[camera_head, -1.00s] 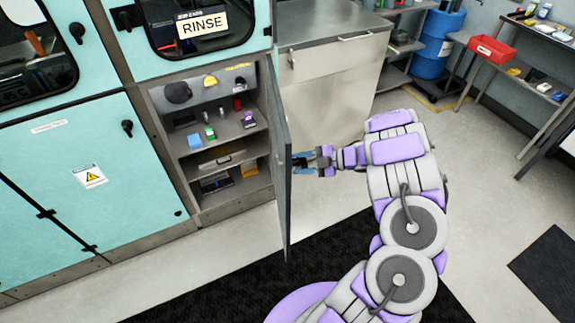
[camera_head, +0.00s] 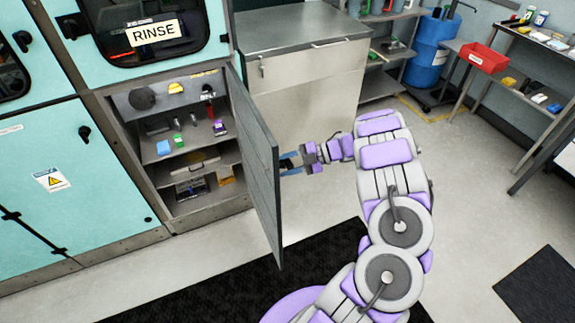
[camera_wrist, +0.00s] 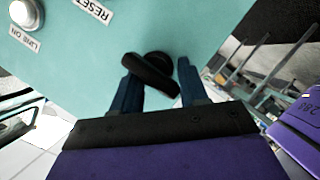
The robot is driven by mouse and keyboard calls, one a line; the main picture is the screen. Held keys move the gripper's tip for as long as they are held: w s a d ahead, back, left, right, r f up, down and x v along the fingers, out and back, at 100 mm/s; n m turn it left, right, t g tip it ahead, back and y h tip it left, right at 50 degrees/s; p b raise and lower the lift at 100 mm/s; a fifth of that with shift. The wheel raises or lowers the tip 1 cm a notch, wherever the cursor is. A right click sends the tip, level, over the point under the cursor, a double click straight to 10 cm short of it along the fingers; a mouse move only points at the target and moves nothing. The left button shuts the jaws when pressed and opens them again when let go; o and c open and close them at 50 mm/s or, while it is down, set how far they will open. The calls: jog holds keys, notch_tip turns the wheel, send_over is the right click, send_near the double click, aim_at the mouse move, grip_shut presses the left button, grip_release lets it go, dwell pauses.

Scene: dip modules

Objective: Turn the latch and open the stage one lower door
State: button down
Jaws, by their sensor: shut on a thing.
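The lower door (camera_head: 258,165) beneath the RINSE window stands swung out from the cabinet, with its grey inner side showing in the head view. Its teal outer face (camera_wrist: 185,25) fills much of the wrist view. The black latch handle (camera_wrist: 148,74) on that face sits between the fingers of my gripper (camera_wrist: 162,88), turned at a slant. My gripper (camera_head: 289,162) is at the outer side of the door in the head view, shut on the latch handle. The door partly hides the fingertips there.
The open cabinet (camera_head: 163,222) holds several small items on shelves. A steel counter cabinet (camera_head: 300,90) stands behind the door. Shelving, a blue barrel (camera_head: 427,50) and a red bin (camera_head: 487,57) stand at the right. A black mat (camera_head: 215,285) lies on the floor; open floor extends right.

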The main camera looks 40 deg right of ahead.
jog(key=shift+w+r, duration=0.3)
jog(key=shift+r, duration=0.1)
jog(key=c, duration=0.9)
grip_release()
jog(key=shift+w, duration=0.1)
jog(key=shift+o, duration=0.6)
jog(key=shift+f, duration=0.2)
jog(key=shift+d+f, duration=0.1)
jog(key=shift+s, duration=0.2)
jog(key=p+v, duration=0.2)
jog(key=v, duration=1.5)
jog(key=shift+d+p, duration=0.15)
jog(key=shift+p, duration=0.2)
